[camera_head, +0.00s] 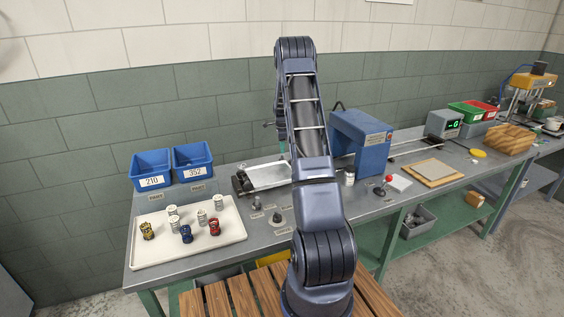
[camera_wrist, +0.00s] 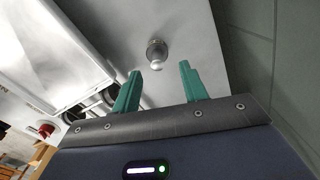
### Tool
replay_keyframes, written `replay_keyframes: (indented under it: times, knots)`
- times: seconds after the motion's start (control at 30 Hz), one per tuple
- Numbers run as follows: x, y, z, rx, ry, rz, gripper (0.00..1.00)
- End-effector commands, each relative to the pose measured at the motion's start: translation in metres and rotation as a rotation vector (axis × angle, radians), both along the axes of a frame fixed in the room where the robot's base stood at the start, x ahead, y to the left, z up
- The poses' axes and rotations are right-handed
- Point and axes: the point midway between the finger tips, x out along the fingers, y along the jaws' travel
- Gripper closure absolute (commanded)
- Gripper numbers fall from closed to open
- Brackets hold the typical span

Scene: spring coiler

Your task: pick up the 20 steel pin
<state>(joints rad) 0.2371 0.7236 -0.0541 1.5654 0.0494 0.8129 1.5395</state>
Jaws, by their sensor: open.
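In the wrist view, a small round steel piece with a bright end (camera_wrist: 156,52) stands on a pale grey surface, just beyond my fingertips. I cannot tell whether it is the 20 steel pin. My gripper (camera_wrist: 162,82) has two green fingers, apart with nothing between them. In the head view, two small dark grey upright pieces, one at the left (camera_head: 257,203) and one nearer the front (camera_head: 277,217), stand on the bench beside small labels too small to read. My gripper is not clearly visible there, and my arm covers the middle of the bench.
A cream tray (camera_head: 146,258) with several small coils is at the bench's left. Blue bins marked 210 (camera_head: 151,170) and 352 (camera_head: 193,163) stand behind it. A blue machine (camera_head: 361,145) and a red-knobbed lever (camera_head: 388,179) are to the right. A pale box (camera_wrist: 50,50) fills the wrist view's left.

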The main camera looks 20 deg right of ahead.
Motion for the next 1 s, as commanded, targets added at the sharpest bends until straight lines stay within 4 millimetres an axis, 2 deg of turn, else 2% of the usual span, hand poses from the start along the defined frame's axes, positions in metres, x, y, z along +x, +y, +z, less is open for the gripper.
replay_keyframes:
  times: [0.23, 0.5, 0.77, 0.8, 1.0]
  knots:
    - [-0.002, -0.002, -0.015, 0.000, 0.001, 0.000, 0.57]
    - [-0.004, -0.003, -0.051, 0.000, 0.001, 0.002, 0.57]
    - [-0.004, -0.004, -0.056, 0.000, 0.000, 0.001, 0.57]
    - [-0.004, -0.004, -0.056, 0.000, 0.000, 0.001, 0.58]
    - [-0.004, -0.003, -0.056, 0.000, 0.000, 0.001, 0.98]
